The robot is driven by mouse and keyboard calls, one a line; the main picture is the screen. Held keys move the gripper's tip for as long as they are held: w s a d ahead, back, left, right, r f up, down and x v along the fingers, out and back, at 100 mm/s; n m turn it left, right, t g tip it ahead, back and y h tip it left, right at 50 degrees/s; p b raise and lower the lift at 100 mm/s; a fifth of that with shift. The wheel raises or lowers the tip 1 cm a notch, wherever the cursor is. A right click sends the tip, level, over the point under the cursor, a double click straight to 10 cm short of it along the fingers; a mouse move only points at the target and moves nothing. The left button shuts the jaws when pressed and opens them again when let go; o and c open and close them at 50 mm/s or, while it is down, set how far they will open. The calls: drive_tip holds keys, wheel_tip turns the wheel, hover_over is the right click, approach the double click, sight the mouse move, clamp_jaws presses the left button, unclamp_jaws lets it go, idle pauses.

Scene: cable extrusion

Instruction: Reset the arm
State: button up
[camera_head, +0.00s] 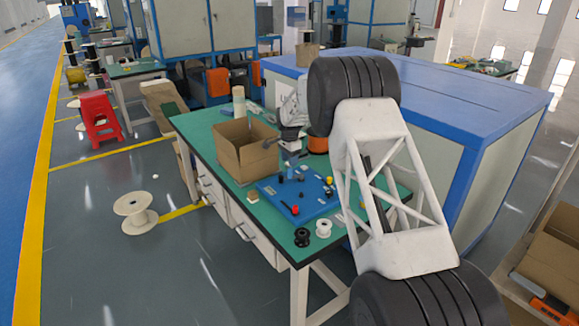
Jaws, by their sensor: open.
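My arm fills the right half of the head view, with a white lattice link between large black joints. Its far end reaches behind the upper joint to my gripper (291,152), which is small and partly hard to make out. My gripper is open and hangs above the green-topped table (222,198), just right of the cardboard box and behind the blue board. I see nothing held in it.
An open cardboard box (243,158) stands on the table. A blue board (291,199) with small parts lies in front. A black spool (302,237) and a white spool (323,228) sit near the front edge. A blue-framed cabinet (474,100) stands behind.

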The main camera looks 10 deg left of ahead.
drive_tip(key=shift+r, duration=0.4)
drive_tip(key=shift+r, duration=0.1)
